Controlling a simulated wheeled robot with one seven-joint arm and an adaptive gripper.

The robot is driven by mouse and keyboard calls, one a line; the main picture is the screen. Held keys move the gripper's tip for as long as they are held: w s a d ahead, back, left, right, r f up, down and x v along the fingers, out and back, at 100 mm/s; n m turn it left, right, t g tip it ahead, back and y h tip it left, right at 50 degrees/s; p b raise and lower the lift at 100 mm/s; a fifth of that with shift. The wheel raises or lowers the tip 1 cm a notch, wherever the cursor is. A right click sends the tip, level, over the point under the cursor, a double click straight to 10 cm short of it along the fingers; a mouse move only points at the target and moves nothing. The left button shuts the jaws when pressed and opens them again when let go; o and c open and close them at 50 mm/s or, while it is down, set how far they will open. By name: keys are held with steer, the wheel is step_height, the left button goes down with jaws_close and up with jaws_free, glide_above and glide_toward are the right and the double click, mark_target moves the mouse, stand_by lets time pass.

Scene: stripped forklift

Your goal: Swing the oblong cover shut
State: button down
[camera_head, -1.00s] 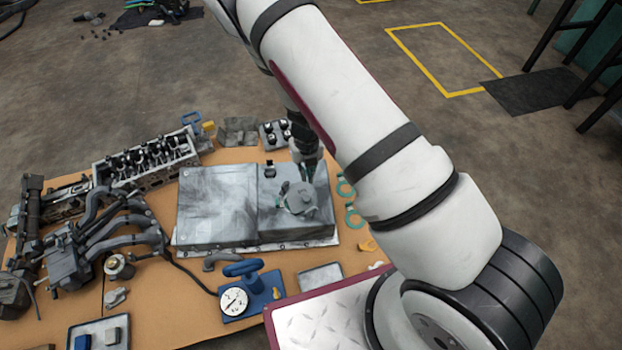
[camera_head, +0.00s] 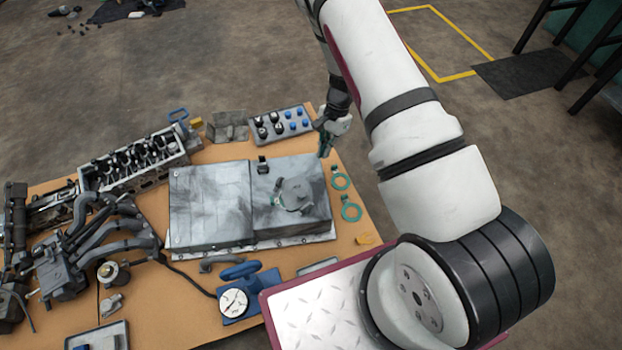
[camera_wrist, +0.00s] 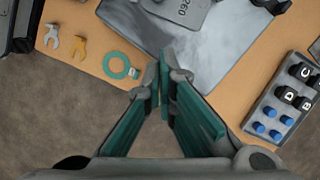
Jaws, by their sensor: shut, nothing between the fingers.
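A wide grey metal casing (camera_head: 210,205) lies on the workbench. On its right part sits a small grey rounded plate (camera_head: 294,192), which looks like the oblong cover; teal shows at its left edge. It lies roughly flat, but I cannot tell whether it is fully shut. In the wrist view part of this plate, with raised lettering, shows at the top edge (camera_wrist: 178,9). My gripper (camera_head: 323,150) is at the casing's back right corner, apart from the plate. Its teal fingers (camera_wrist: 165,80) are shut and empty.
A keypad block (camera_head: 280,124) with black and blue buttons stands behind the casing. Teal rings (camera_head: 341,181) lie to its right. A blue gauge unit (camera_head: 238,295) stands in front. An engine head (camera_head: 135,165) and hoses fill the left.

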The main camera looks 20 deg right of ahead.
steer(key=n, duration=0.1)
steer(key=b, duration=0.4)
glide_toward(309, 194)
steer(key=d+f, duration=0.1)
steer(key=w+f, duration=0.1)
steer(key=w+d+f, duration=0.1)
steer(key=f, duration=0.1)
steer(key=shift+d+f, duration=0.15)
steer(key=shift+d, duration=0.15)
steer(key=a, duration=0.1)
steer(key=s, duration=0.1)
steer(key=a, duration=0.1)
steer(key=shift+s+a+f+b, duration=0.25)
steer(key=shift+a+f+b, duration=0.05)
steer(key=shift+a+b, duration=0.05)
steer(key=shift+s+a, duration=0.25)
steer(key=shift+a, duration=0.15)
steer(key=shift+a, duration=0.1)
